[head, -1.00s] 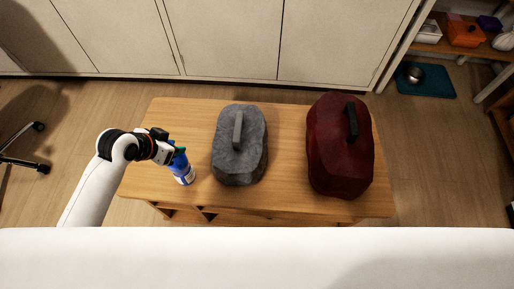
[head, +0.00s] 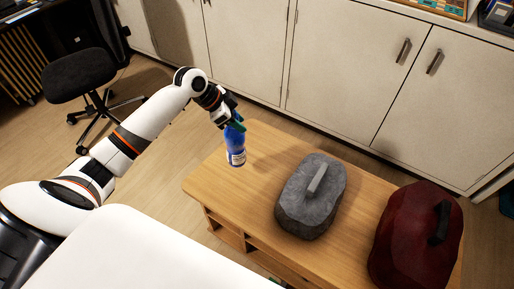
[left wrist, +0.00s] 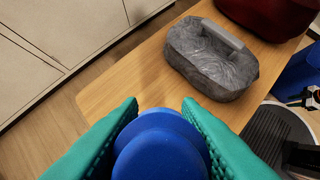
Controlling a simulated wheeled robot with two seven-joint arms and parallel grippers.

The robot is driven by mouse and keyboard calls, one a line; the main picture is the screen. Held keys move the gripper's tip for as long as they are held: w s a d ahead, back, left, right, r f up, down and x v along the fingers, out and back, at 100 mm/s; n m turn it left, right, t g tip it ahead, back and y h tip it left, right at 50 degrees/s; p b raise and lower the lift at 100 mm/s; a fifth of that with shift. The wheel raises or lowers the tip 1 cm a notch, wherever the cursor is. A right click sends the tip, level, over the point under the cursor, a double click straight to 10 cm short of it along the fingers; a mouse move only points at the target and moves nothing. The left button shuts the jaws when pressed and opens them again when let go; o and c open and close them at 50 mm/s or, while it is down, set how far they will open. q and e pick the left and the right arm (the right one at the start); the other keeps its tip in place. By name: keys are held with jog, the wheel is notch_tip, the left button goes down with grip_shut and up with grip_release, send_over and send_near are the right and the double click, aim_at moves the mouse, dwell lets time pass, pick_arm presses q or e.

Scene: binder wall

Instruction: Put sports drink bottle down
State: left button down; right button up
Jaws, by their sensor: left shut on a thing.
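The sports drink bottle (head: 235,148) is blue with a white label and hangs upright in my left gripper (head: 232,122) at the left end of the wooden table. The left gripper is shut on its upper part. In the left wrist view the round blue top of the bottle (left wrist: 160,150) sits between the two green fingers (left wrist: 158,128). The bottle's base appears at or near the table's left edge; I cannot tell whether it touches the top.
The wooden table (head: 255,180) holds a grey stone-like case (head: 311,200) and a dark red case (head: 415,240), each with a handle. Bare tabletop lies between bottle and grey case. White cabinets (head: 340,80) stand behind; an office chair (head: 80,75) is at left.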

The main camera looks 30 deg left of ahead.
aim_at(239, 141)
pick_arm(q)
notch_tip(239, 141, down, 9)
jog(key=shift+r, duration=0.15)
dwell(0.4)
jog(key=c, duration=1)
grip_release()
jog(key=shift+c, duration=0.2)
jog(key=v, duration=1.2)
jog(key=shift+r, duration=0.1)
